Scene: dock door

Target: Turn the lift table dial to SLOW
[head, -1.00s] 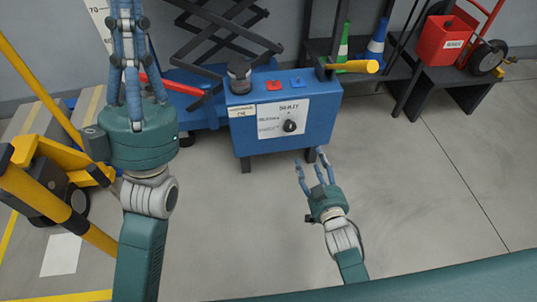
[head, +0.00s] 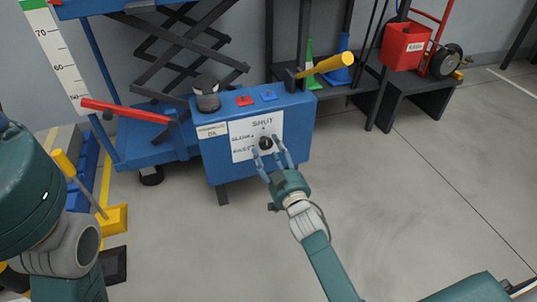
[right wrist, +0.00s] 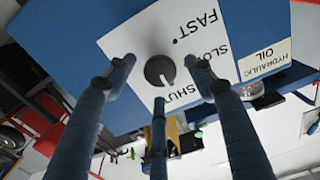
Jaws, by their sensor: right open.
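The dial (head: 265,142) is a round dark knob on a white label (head: 243,137) on the front of the blue lift table box (head: 215,165). The label reads SHUT above the knob, with SLOW and FAST to its left. My right gripper (head: 270,160) is open just in front of the dial. In the right wrist view its fingers spread around the dial (right wrist: 160,70), apparently not closed on it. A pale notch on the knob faces the SHUT side there.
A red lever (head: 125,110) sticks out left of the box. A red bucket (head: 403,46) stands behind right. The floor right is clear.

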